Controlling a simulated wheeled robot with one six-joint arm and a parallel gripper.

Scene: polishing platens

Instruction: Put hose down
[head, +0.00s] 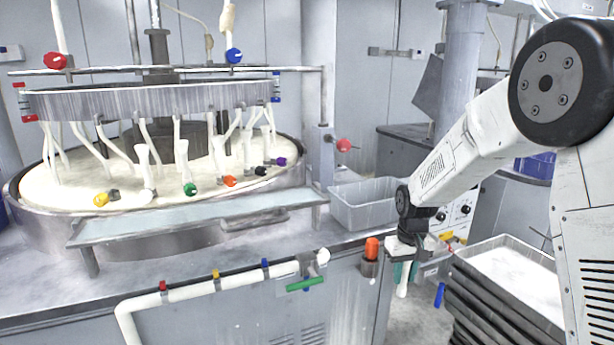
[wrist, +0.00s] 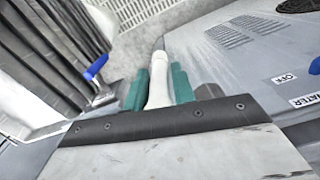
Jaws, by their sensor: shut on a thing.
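My gripper (head: 405,268) is at the right of the head view, pointing down beside the bench's front right corner. Its teal fingers are shut on a white hose end (head: 402,284), which hangs down below them. In the wrist view the hose end (wrist: 159,82) sits between the two teal fingers (wrist: 160,88), narrowing away from me. The hose end is clear of the bench and the trays in the head view. Whether more hose runs on from it is hidden by my gripper.
An orange-topped object (head: 371,249) stands in a holder at the bench edge, left of my gripper. A grey bin (head: 365,212) sits behind. Stacked dark trays (head: 500,295) stand at right. A round polishing machine (head: 150,103) with hanging hoses fills the left. A white pipe (head: 200,288) runs along the front.

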